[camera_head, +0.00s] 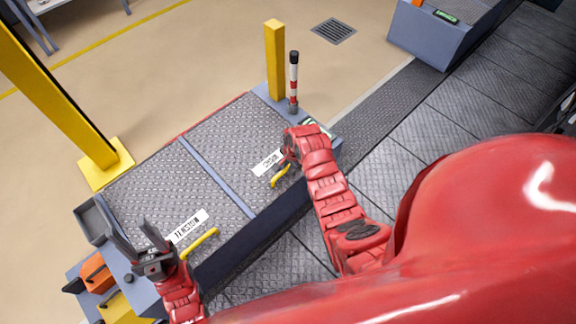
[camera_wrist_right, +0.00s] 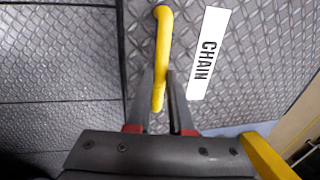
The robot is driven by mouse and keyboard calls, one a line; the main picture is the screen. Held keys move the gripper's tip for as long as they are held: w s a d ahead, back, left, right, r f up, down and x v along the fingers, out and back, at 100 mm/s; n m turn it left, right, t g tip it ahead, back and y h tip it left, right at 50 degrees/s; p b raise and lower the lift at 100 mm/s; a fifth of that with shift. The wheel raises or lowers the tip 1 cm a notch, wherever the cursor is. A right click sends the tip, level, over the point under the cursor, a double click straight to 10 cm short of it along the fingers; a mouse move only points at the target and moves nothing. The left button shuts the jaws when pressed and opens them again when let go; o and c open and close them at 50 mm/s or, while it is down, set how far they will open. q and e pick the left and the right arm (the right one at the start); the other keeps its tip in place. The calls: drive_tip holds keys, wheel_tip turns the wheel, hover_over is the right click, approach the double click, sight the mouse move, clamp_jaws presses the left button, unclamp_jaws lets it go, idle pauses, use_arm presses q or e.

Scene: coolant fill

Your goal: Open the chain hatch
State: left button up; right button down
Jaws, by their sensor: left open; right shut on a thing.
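The chain hatch (camera_head: 232,128) is a grey diamond-plate lid, lying flat and level with the plate beside it. Its white label (camera_head: 267,163) reads CHAIN in the right wrist view (camera_wrist_right: 208,52). A yellow bar handle (camera_head: 280,176) is at the lid's near edge; it also shows in the right wrist view (camera_wrist_right: 163,35). My right gripper (camera_wrist_right: 160,85) is shut on this handle, a finger on each side. In the head view, my right gripper (camera_head: 286,159) partly hides the handle's end. My left gripper (camera_head: 137,231) is open and empty, left of the second hatch's label.
A second hatch (camera_head: 165,180) with its own yellow handle (camera_head: 200,245) lies to the left, also flat. A yellow post (camera_head: 274,60) and a red-and-white striped rod (camera_head: 293,85) stand at the far corner. A grey tray (camera_head: 95,218) and orange box (camera_head: 97,272) are at the left.

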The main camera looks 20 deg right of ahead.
drive_tip(key=shift+r, duration=0.1)
drive_tip(key=w+a+r+p, duration=0.1)
drive_tip(key=w+r+p, duration=0.1)
drive_tip(key=r, duration=0.6)
drive_tip(key=w+a+r+p, duration=0.2)
drive_tip(key=w+r, duration=0.3)
drive_tip(key=r, duration=0.3)
drive_tip(key=w+a+r+g+p, duration=0.1)
drive_tip(key=w+r, duration=0.3)
drive_tip(key=r, duration=0.4)
drive_tip(key=shift+a+p, duration=0.25)
drive_tip(key=shift+p, duration=0.5)
drive_tip(key=shift+w, duration=0.1)
drive_tip(key=c, duration=1.2)
unclamp_jaws()
drive_tip(key=shift+f, duration=0.1)
drive_tip(key=shift+c, duration=0.2)
drive_tip(key=o, duration=0.4)
drive_tip(key=shift+w+a+f, duration=0.1)
drive_tip(key=shift+w+f, duration=0.05)
drive_tip(key=shift+o, duration=0.2)
drive_tip(key=shift+h, duration=0.3)
drive_tip(key=shift+d+r, duration=0.2)
